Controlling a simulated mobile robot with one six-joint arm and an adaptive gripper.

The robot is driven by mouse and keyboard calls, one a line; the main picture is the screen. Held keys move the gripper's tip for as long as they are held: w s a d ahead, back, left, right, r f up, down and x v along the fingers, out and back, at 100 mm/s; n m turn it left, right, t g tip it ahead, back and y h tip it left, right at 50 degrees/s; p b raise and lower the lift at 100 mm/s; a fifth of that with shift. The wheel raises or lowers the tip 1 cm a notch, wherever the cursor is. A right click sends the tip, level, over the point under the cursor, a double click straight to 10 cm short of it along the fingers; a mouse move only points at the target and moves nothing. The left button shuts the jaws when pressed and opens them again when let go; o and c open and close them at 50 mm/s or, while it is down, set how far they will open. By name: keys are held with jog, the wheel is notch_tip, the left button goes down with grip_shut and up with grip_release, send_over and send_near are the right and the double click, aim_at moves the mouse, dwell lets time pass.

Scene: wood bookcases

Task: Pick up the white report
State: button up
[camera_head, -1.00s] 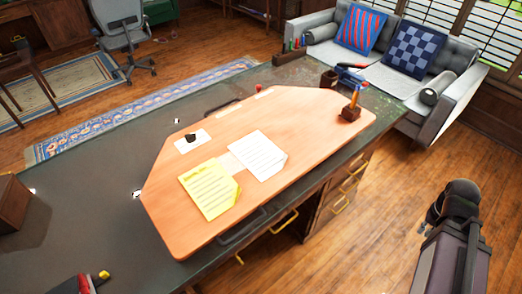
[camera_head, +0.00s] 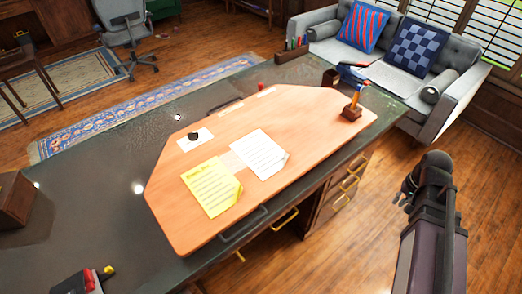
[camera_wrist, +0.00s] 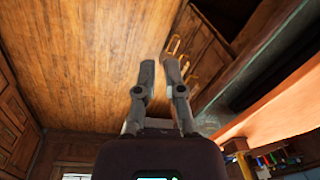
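The white report (camera_head: 259,155) is a printed sheet with a curled lower right corner. It lies flat on the light wooden board (camera_head: 310,112) on the desk, right of a yellow sheet (camera_head: 211,188). My gripper (camera_head: 408,192) is in the air right of the desk, well apart from the report. In the wrist view my gripper (camera_wrist: 160,68) shows two grey fingers with a narrow gap and nothing between them. The report is not visible in the wrist view.
A pen stand (camera_head: 352,112) is on the board's right end. A black object on a white card (camera_head: 195,138) lies at its far left. A dark box (camera_head: 15,200) and a red-and-black item (camera_head: 82,280) are on the left. A grey sofa (camera_head: 455,95) stands behind right.

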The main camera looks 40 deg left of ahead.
jog(key=w+a+r+n+g+y+p, duration=0.1)
jog(key=w+a+r+p, duration=0.1)
jog(key=a, duration=0.7)
jog(key=w+a+r+n+y+p, duration=0.1)
jog(key=w+a+r+p, duration=0.15)
jog(key=a, duration=0.65)
jog(key=n+g+y+p, duration=0.1)
jog(key=n+p, duration=0.1)
send_near(288, 155)
jog(key=v, duration=0.3)
jog(key=shift+w+d+r, duration=0.1)
jog(key=shift+w+d, duration=0.15)
jog(key=shift+b+x, duration=4.05)
jog(key=shift+x, duration=0.25)
jog(key=shift+s+a, duration=0.1)
jog(key=shift+b+x, duration=2.35)
jog(key=shift+x, duration=0.2)
jog(key=shift+a, duration=0.1)
